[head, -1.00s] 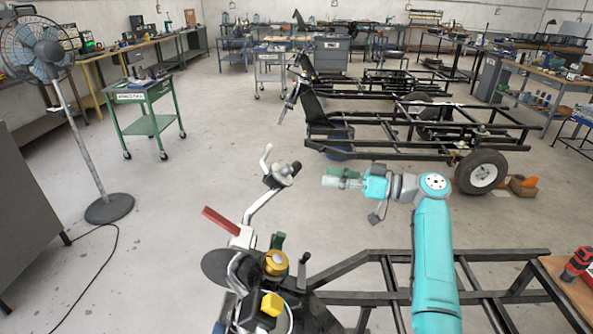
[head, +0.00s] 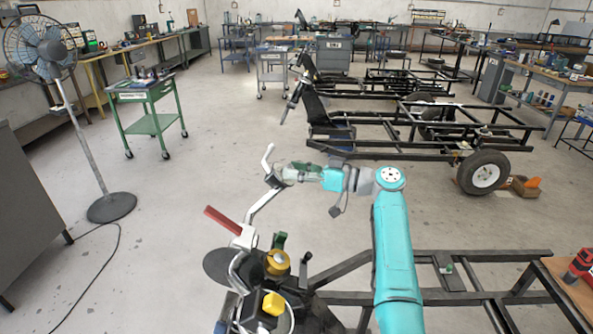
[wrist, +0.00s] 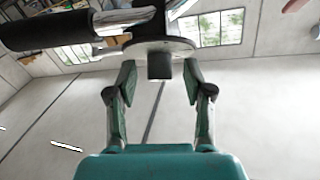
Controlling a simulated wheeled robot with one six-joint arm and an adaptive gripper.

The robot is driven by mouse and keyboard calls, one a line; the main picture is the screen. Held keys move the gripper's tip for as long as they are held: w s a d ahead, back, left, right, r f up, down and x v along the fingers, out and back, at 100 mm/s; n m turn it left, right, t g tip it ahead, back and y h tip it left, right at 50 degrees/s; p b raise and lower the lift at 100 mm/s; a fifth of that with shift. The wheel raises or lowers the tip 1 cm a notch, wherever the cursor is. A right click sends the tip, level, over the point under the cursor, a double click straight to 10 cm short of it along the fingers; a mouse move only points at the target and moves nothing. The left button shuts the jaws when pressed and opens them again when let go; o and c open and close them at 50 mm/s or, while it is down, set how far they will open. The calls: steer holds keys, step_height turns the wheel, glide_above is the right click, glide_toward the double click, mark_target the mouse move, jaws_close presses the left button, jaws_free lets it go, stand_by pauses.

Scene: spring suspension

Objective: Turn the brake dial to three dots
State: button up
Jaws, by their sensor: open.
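My gripper (head: 295,172) is at the upper end of the silver handlebar (head: 264,204) in the head view, overlapping the dark fittings there. In the wrist view my gripper (wrist: 158,78) is open, with its two dark green fingers apart. A short dark cylindrical knob (wrist: 159,66) under a round grey plate (wrist: 180,47) shows between and beyond the fingertips. I cannot tell if they touch it. No dots can be read, so I cannot tell whether this knob is the brake dial. A black handle grip (wrist: 45,30) lies at upper left.
A gold round cap (head: 277,262) and a yellow block-like knob (head: 273,304) sit lower on the handlebar assembly, near a red grip (head: 222,220). A black frame (head: 480,262) stands at lower right. A fan (head: 110,207) stands left. Open floor surrounds the handlebar's upper end.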

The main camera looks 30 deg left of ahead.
jaws_close()
steer(key=shift+m+t, duration=0.3)
steer(key=shift+m, duration=0.1)
steer(key=m+t+h, duration=0.2)
steer(key=m+t, duration=0.1)
steer(key=m, duration=0.2)
steer(key=s+m+t+h, duration=0.1)
steer(key=m+t+h, duration=0.2)
steer(key=m, duration=0.3)
steer(key=r+m+t+h, duration=0.1)
steer(key=m+t+h, duration=0.1)
steer(key=m+t, duration=0.2)
steer(key=shift+s+a+m+h, duration=0.1)
steer(key=shift+a+m+h, duration=0.05)
steer(key=shift+m, duration=0.4)
steer(key=shift+s+a+m+h, duration=0.1)
steer(key=shift+m+h, duration=0.05)
steer(key=shift+m, duration=0.4)
steer(key=m+h, duration=0.1)
steer(key=m, duration=0.1)
steer(key=m+h, duration=0.2)
steer(key=shift+a+r+h, duration=0.15)
steer(key=shift+r+h, duration=0.05)
steer(key=shift+h, duration=0.1)
steer(key=shift+f, duration=0.1)
